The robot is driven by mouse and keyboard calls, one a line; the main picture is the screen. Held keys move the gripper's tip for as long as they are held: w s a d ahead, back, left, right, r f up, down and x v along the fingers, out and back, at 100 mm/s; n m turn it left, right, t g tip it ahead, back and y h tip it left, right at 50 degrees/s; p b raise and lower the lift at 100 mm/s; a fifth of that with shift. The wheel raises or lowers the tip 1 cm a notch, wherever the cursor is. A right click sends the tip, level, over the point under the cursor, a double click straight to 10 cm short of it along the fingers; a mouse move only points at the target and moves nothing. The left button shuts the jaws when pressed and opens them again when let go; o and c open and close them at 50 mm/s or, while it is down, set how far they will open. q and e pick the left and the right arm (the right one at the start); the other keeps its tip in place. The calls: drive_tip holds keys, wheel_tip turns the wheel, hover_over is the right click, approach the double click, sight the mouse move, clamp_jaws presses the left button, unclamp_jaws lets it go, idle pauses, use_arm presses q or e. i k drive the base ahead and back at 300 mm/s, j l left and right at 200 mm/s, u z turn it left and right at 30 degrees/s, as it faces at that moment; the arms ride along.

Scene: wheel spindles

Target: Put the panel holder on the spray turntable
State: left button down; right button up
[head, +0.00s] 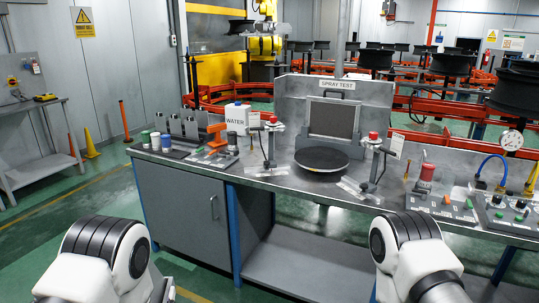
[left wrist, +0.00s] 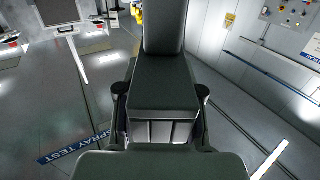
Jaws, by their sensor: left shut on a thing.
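The spray turntable (head: 322,160), a round black disc, sits on the bench in front of a framed grey panel and a "SPRAY TEST" backboard. Nothing stands on it. In the left wrist view, my left gripper (left wrist: 162,98) is shut on a dark grey piece with a blocky base and an upright plate, which I take as the panel holder (left wrist: 165,85). Its grip points are partly hidden. In the head view only white and black arm links show at the bottom edge, well in front of the turntable. My right gripper is out of view.
Two stands with red knobs (head: 373,136) flank the turntable. A white "WATER" container (head: 237,118), several upright grey plates (head: 176,127) and small cans stand at the left. Control boxes (head: 441,206) and a gauge (head: 512,140) crowd the right. Bench top before the turntable is narrow.

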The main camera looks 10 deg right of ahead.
sight(322, 157)
drive_tip(key=i+j+z, duration=0.55)
drive_tip(key=z, duration=0.15)
drive_tip(key=i+j+z, duration=0.2)
drive_tip(key=j+z, duration=0.2)
drive_tip(key=i+j+z, duration=0.15)
drive_tip(key=j+z, duration=0.2)
drive_tip(key=i+j+z, duration=0.1)
drive_tip(key=j+z, duration=0.25)
drive_tip(key=j, duration=0.15)
